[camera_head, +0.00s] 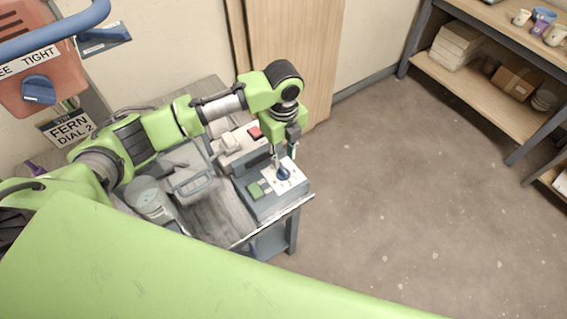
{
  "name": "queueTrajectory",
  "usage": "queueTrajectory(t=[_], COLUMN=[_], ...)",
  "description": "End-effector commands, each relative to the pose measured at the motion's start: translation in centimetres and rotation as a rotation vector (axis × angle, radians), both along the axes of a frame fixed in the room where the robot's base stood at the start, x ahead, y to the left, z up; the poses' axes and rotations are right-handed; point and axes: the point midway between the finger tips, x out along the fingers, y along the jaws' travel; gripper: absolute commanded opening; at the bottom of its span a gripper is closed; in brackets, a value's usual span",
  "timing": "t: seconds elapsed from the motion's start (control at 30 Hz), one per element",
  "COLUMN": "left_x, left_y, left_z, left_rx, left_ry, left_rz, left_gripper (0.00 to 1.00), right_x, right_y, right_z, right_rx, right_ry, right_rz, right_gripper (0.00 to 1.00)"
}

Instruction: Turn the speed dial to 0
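The speed dial, a small dark-blue knob (283,173), sits on a white marked plate (296,183) on top of a grey control box (268,208). The plate's marks are too small to read, so I cannot tell the dial's setting. My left gripper (284,156) points down just above the knob. Its fingers look apart, with a gap between them and nothing held. I cannot tell whether a fingertip touches the knob. My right gripper is not in view.
A green button (256,190) sits beside the dial plate, and a red switch (254,132) is on a box behind. A grey bucket (152,203) stands left on the bench. An orange device (40,80) hangs upper left. Shelves (490,75) stand far right; the floor between is clear.

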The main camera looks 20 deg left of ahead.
Motion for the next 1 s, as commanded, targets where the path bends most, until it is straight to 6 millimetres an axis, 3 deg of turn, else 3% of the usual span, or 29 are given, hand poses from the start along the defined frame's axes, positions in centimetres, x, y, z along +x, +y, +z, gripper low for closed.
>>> queueTrajectory(t=[0.1, 0.3, 0.7, 0.73, 0.83, 1.0], left_x=[-0.1, 0.0, 0.0, 0.0, 0.0, 0.0], left_y=[0.0, 0.0, 0.0, 0.0, 0.0, 0.0], left_z=[-2.4, -5.0, -5.9, -5.9, -5.9, -5.9], left_rx=[0.002, 0.0, 0.001, 0.001, 0.0, 0.001], left_ry=[0.004, 0.001, -0.001, -0.001, -0.001, -0.001], left_rz=[0.001, 0.0, -0.001, -0.001, 0.0, 0.0], left_gripper=[0.26, 0.26, 0.26, 0.24, 0.0, 0.0], right_x=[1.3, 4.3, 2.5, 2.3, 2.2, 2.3], right_y=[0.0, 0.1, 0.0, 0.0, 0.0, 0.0], right_z=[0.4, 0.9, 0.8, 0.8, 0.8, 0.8], right_rx=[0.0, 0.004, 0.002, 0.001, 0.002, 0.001], right_ry=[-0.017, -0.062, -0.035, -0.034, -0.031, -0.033], right_rz=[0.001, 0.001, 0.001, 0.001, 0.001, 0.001], right_gripper=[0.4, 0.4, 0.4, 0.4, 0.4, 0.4])
